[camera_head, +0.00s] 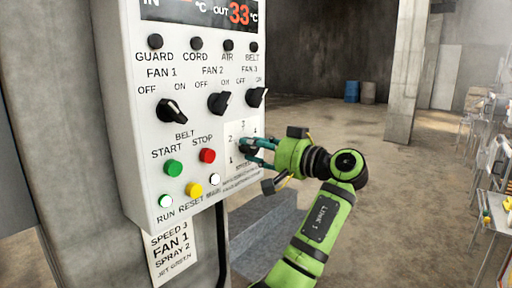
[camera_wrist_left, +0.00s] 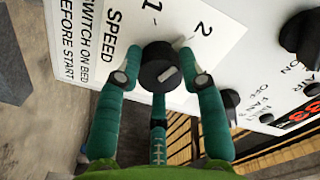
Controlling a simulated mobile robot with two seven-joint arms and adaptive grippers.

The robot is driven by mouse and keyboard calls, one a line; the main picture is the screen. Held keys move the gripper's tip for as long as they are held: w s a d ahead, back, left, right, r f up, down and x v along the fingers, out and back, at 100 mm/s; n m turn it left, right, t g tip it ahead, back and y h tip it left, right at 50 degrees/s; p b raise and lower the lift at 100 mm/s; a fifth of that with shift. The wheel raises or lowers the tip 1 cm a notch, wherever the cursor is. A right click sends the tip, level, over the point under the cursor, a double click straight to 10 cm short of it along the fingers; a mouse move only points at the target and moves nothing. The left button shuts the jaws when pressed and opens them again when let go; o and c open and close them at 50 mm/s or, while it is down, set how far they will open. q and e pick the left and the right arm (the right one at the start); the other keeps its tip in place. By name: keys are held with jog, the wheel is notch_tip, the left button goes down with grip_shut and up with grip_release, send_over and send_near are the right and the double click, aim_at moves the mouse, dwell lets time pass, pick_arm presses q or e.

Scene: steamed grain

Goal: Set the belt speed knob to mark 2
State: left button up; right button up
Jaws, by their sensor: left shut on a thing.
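The black belt speed knob (camera_head: 244,148) sits on a white label at the lower right of the control box, with numbered marks around it. It shows large in the left wrist view (camera_wrist_left: 157,62), beside the marks 1 and 2 and the word SPEED. A pale line shows on its face; I cannot tell for sure which mark it points at. My left gripper (camera_head: 258,148) has its teal fingers closed around the knob, and in the left wrist view its fingertips (camera_wrist_left: 160,80) sit on either side of it. The fingers partly hide the knob in the head view. My right gripper is out of view.
Three black fan switches (camera_head: 219,102) sit above the knob. The floor (camera_head: 320,120) right of the box is open; tables stand at far right.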

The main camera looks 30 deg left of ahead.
pick_arm(q)
jog(key=shift+r+m, duration=0.45)
jog(key=shift+m, duration=0.35)
jog(key=o, duration=1.1)
jog(key=shift+f, duration=0.1)
jog(key=shift+w+f, duration=0.1)
jog(key=shift+d+f, duration=0.1)
jog(key=d, duration=0.7)
jog(key=s+d, duration=0.1)
jog(key=d, duration=0.3)
jog(key=shift+d, duration=0.35)
